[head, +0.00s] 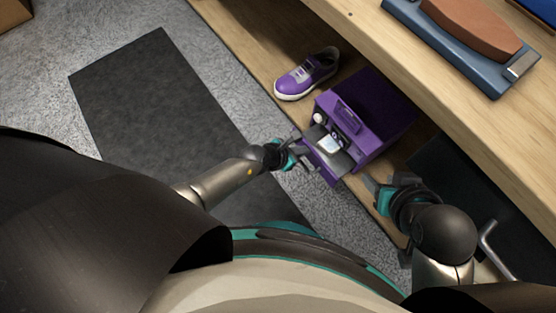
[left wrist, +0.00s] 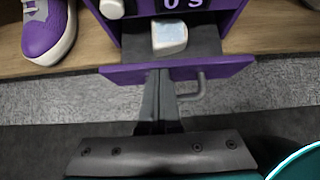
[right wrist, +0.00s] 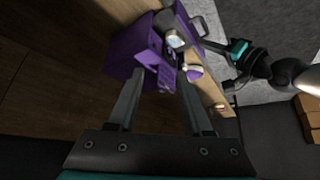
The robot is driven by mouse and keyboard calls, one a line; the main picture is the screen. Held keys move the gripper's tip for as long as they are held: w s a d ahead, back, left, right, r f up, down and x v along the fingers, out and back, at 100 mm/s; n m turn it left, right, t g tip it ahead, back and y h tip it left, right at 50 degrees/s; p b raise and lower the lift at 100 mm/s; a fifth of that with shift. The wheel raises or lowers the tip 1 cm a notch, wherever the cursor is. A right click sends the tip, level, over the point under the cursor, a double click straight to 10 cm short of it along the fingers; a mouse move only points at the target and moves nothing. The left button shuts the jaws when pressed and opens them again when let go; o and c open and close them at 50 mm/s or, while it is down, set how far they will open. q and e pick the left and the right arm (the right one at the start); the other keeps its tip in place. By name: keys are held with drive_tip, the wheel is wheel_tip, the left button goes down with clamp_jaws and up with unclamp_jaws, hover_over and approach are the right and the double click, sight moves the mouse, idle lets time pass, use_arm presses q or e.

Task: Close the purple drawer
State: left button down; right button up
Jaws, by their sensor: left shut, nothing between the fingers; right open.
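The purple drawer (left wrist: 225,67) is pulled out of a purple box (head: 382,100) on the low wooden shelf. Its front has a grey bar handle (left wrist: 197,86). A white and pale-blue block (head: 331,143) lies inside the open drawer; it also shows in the left wrist view (left wrist: 169,36). My left gripper (head: 298,150) is shut and empty at the drawer's front; in the left wrist view its fingertips (left wrist: 160,85) are close to the front panel beside the handle, contact unclear. My right gripper (head: 377,190) is open and empty, to the right of the drawer; the box shows beyond its fingers (right wrist: 155,90).
A purple and white sneaker (head: 307,74) sits on the shelf left of the box. A wooden bench top (head: 440,90) overhangs behind, carrying a blue tray with a brown block (head: 470,28). A dark mat (head: 160,110) lies on the grey carpet.

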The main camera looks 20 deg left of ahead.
use_arm(q)
drive_tip(key=w+d, duration=0.2)
drive_tip(key=w+d+b, duration=0.1)
drive_tip(key=w, duration=0.1)
drive_tip(key=shift+w+d+f, duration=0.1)
drive_tip(key=shift+w+d, duration=0.65)
drive_tip(key=shift+w, duration=0.1)
drive_tip(key=shift+w+d, duration=0.15)
drive_tip(key=shift+w, duration=0.05)
use_arm(e)
drive_tip(key=w+a+t, duration=0.1)
drive_tip(key=w+a+t+y, duration=0.1)
drive_tip(key=shift+a+f, duration=0.1)
drive_tip(key=shift+a, duration=0.25)
